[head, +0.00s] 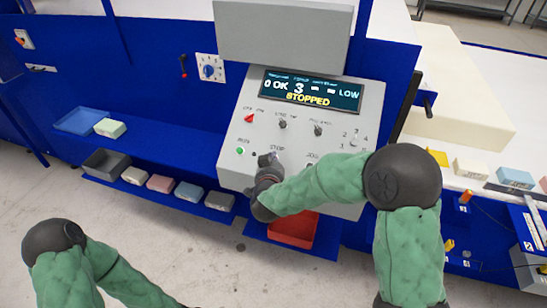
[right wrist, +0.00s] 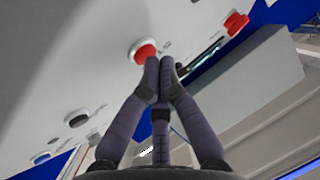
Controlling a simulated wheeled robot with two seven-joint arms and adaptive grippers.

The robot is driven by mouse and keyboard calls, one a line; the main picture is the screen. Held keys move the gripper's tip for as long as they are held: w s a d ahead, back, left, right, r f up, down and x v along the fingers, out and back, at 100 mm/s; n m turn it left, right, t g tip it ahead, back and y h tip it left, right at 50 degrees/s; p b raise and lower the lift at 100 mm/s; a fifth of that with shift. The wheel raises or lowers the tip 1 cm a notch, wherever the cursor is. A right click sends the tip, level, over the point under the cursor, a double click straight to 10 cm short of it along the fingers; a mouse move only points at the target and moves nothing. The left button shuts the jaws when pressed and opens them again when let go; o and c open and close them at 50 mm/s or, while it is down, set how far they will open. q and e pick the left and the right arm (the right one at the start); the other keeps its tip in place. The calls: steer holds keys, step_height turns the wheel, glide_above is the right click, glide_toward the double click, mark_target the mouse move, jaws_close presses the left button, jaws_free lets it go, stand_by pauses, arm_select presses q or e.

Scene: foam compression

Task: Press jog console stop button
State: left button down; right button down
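The jog console (head: 236,125) is a light grey sloped panel with a dark screen (head: 311,91) that reads STOPPED in yellow. The STOP label shows just above my right gripper (head: 268,160), and the gripper hides the button below it in the head view. In the right wrist view a round red button (right wrist: 143,51) with a pale collar sits on the panel. My right gripper (right wrist: 160,62) is shut and empty, its fingertips together just beside that red button. I cannot tell whether they touch it. My left gripper is outside the view; only my left arm shows at the lower left.
The panel also carries a green RUN button (head: 240,151), a red knob (head: 249,118) and black knobs (head: 282,124). A red tray (head: 293,230) sits below the console. Several coloured blocks (head: 160,184) lie on the blue ledge to the left.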

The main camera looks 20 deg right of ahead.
steer(key=shift+s+a+r+p, duration=0.25)
steer(key=shift+r+p, duration=0.1)
steer(key=shift+r, duration=0.25)
steer(key=r+p, duration=0.1)
steer(key=s+a+r+p, duration=0.1)
steer(key=s+r+p, duration=0.1)
steer(key=r+p, duration=0.1)
steer(key=shift+s+a+r, duration=0.1)
steer(key=shift+a, duration=0.1)
stand_by(0.4)
stand_by(0.5)
